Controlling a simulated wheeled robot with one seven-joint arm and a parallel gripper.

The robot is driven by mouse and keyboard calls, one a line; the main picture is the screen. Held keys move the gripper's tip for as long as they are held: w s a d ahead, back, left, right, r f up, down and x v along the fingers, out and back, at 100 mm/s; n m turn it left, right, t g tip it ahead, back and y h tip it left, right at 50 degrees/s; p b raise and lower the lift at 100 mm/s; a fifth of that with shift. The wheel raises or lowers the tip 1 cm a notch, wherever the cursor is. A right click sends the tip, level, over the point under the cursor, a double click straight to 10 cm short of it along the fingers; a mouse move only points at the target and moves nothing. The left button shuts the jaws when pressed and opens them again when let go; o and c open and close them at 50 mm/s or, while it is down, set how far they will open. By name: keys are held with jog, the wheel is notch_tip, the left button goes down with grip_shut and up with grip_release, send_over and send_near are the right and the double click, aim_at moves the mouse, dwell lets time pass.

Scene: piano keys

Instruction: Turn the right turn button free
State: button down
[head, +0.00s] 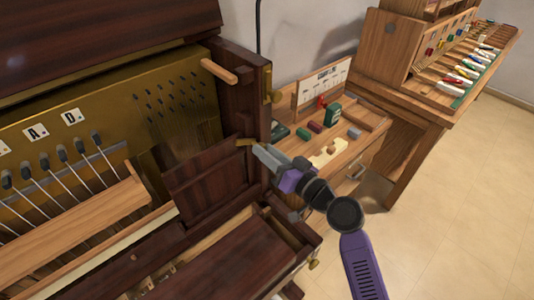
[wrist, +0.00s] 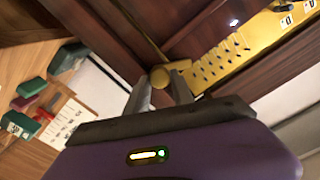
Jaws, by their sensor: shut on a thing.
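The fingers hide part of the button in the head view.
A wooden side table (head: 350,150) with small coloured blocks and a card stands just right of the piano. A tool bench (head: 400,110) stands farther back. The floor (head: 450,220) at right is clear.

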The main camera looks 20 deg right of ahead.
jog(key=m+p, duration=0.1)
jog(key=m, duration=0.5)
jog(key=m+p, duration=0.1)
jog(key=m, duration=0.5)
jog(key=shift+d+f, duration=0.1)
jog(key=shift+f, duration=0.1)
jog(key=shift+m, duration=0.3)
jog(key=c, duration=1.1)
grip_release()
jog(key=b+v, duration=0.1)
jog(key=v, duration=0.6)
jog(key=shift+s, duration=0.35)
jog(key=shift+d, duration=0.15)
